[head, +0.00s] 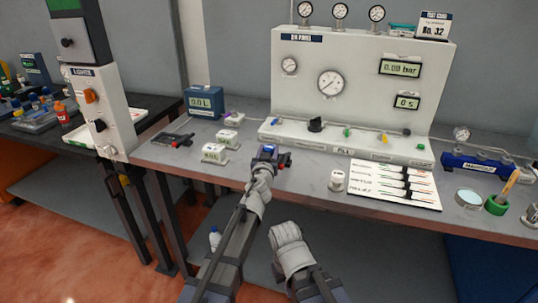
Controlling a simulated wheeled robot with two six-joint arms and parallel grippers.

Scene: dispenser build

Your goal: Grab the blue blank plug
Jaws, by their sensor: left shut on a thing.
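My left gripper (269,157) reaches over the front edge of the workbench, low in front of the panel. It is shut on a small blue piece (269,149), which looks like the blue blank plug. The jaws and my wrist cover most of it, so its shape is not clear. A small red and black part (285,160) shows just right of the jaws; I cannot tell whether it touches them. My right arm comes in at the bottom centre, and its jaws do not show.
The white gauge panel (350,60) stands behind on the workbench. Small white boxes (214,154), a black tool (173,139) and a blue display box (204,102) are left. A card (394,184), white pot (337,180), blue manifold (478,165) and green cup (496,205) are right.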

